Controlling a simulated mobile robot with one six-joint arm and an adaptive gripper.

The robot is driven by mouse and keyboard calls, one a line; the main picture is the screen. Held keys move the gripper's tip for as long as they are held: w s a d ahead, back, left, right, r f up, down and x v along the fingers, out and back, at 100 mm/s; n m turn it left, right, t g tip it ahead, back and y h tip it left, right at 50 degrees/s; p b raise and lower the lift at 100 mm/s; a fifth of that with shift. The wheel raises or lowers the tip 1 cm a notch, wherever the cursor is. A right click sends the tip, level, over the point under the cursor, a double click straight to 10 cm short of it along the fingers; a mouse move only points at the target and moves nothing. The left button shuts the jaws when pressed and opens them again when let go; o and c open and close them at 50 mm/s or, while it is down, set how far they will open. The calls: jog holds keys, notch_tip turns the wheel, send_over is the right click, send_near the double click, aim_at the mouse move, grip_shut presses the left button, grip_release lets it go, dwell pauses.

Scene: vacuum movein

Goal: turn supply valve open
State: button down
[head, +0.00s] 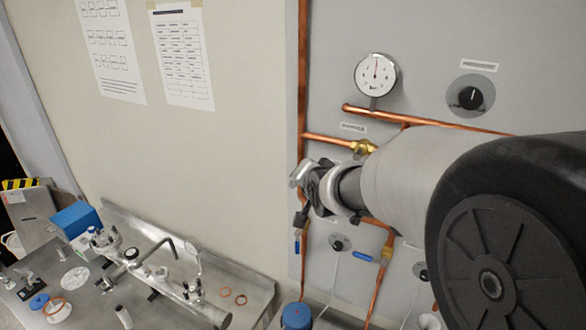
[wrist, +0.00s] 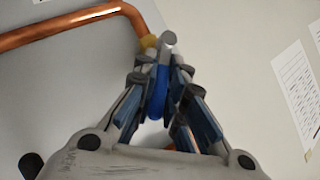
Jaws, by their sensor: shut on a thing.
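The supply valve appears to be the brass valve (head: 364,147) on the upper copper branch pipe in the head view; its label is too small to read. In the wrist view, a blue lever (wrist: 158,92) lies between my fingers, with a brass fitting (wrist: 149,43) and a grey end beside the fingertips. My gripper (head: 300,178) is in front of the grey panel, beside the vertical copper pipe and below the brass valve. It also shows in the wrist view (wrist: 160,75), shut on the blue lever. My arm and fingers hide part of the valve in the head view.
A round gauge (head: 376,74) and a black knob (head: 471,98) are on the panel. Smaller blue-handled valves (head: 362,256) hang below my arm. A steel bench (head: 200,262) with vacuum parts stands at lower left. The wall with papers (head: 182,55) is clear.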

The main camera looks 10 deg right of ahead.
dwell(0.5)
jog(key=c, duration=1.6)
grip_release()
jog(key=shift+c, duration=0.2)
jog(key=v, duration=1.2)
jog(key=shift+c, duration=0.4)
